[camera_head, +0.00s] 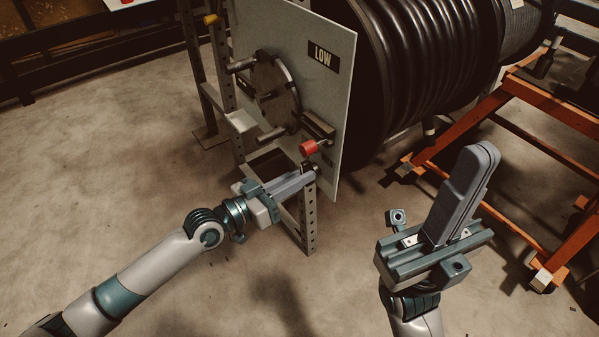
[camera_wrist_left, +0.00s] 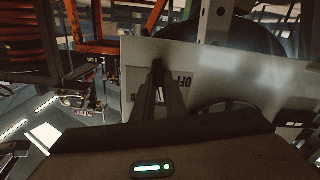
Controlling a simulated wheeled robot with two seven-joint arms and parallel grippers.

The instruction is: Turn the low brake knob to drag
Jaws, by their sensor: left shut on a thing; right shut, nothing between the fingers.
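The grey panel (camera_head: 335,60) of the hose reel carries a black LOW plate (camera_head: 323,56). My left gripper (camera_head: 312,172) is at the panel's lower part, below a red knob (camera_head: 308,147), shut on a small dark knob (camera_head: 310,166). In the left wrist view the dark knob (camera_wrist_left: 158,66) sits between the fingertips, against the panel (camera_wrist_left: 225,65). A label reading OFF (camera_wrist_left: 183,80) shows beside it; another label is partly hidden by the fingers. Which way the knob points is hidden. My right gripper (camera_head: 482,155) is shut and empty, right of the panel and apart from it.
A round plate with handles (camera_head: 272,90) stands out from the panel above the knobs. The black hose reel (camera_head: 430,70) is behind the panel. A perforated metal post (camera_head: 308,220) stands below it. An orange frame (camera_head: 540,100) is at right. Floor in front is clear.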

